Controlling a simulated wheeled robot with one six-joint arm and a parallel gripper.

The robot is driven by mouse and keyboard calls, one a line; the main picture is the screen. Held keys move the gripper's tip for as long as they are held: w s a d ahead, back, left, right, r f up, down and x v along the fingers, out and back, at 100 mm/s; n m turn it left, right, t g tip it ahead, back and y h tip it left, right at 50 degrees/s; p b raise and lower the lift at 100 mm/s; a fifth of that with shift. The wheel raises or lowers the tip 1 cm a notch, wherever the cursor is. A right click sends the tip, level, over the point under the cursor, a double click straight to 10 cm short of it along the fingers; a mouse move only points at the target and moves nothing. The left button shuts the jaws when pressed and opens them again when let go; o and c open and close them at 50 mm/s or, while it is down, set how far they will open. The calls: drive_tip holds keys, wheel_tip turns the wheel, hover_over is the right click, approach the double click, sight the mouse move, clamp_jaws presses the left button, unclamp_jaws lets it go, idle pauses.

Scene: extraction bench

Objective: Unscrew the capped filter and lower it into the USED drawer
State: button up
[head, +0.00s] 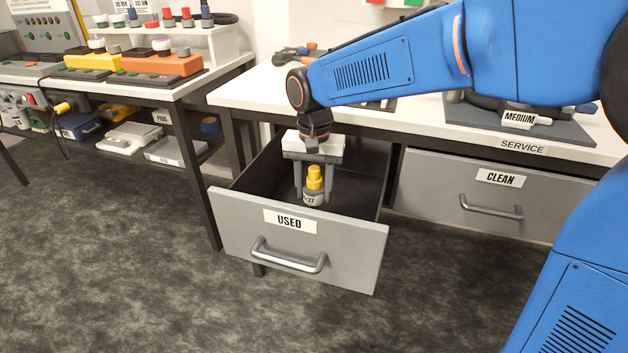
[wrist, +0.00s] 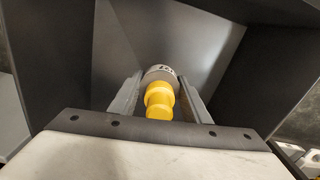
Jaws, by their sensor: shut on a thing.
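The filter (head: 312,197) is a grey cylinder with a printed label and a yellow cap (head: 314,177) on top. My gripper (head: 313,195) is shut on it, one finger on each side, and holds it upright inside the open USED drawer (head: 345,250). In the wrist view the yellow cap (wrist: 159,100) and the grey filter body (wrist: 160,73) sit between the two fingers, with the dark drawer walls around them.
The CLEAN drawer (head: 480,195) to the right is closed. The white bench top (head: 240,95) lies above, with a MEDIUM sign (head: 532,120) on a dark mat at the right. Another bench with coloured blocks (head: 160,65) stands at the left. The floor in front is clear.

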sight(314, 207)
drive_tip(key=shift+f, duration=2.95)
drive_tip(key=o, duration=1.3)
drive_tip(key=shift+c, duration=0.2)
drive_tip(key=shift+r, duration=0.15)
